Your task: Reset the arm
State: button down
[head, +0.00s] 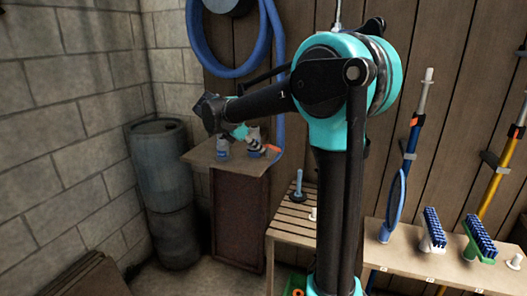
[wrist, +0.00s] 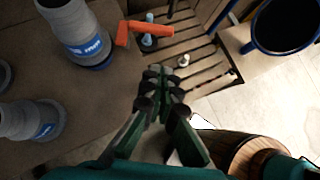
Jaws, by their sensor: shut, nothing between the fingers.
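My arm reaches out to the left in the head view, bent at the teal joint. My gripper is largely hidden behind the wrist there; only part of its teal body shows above the cabinet. In the wrist view my gripper (wrist: 165,82) has its dark fingers together with nothing between them. It is above the edge of the brown cabinet top (wrist: 105,125), beside the slatted bench (wrist: 205,60).
Two grey containers with blue labels, one (wrist: 78,30) and another (wrist: 35,120), stand on the cabinet top near an orange-handled object (wrist: 140,30). A barrel (head: 160,170) stands left. Brushes (head: 433,228) rest on the right-hand shelf (head: 400,262).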

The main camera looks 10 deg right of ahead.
jog(key=s+v, duration=0.1)
jog(key=v, duration=0.6)
jog(key=s+d+f+m+g+y, duration=0.1)
jog(key=s+d+f+m+y, duration=0.1)
jog(key=s+d+f+m, duration=0.45)
jog(key=s+d+f+m+y, duration=0.2)
jog(key=s+f+m, duration=0.15)
jog(key=f, duration=0.55)
jog(key=s+d+f+m+t+y, duration=0.1)
jog(key=s+f+m+y, duration=0.3)
jog(key=s+f+m, duration=0.9)
jog(key=shift+s+d+f, duration=0.3)
jog(key=shift+s+d, duration=0.1)
jog(key=shift+s, duration=0.1)
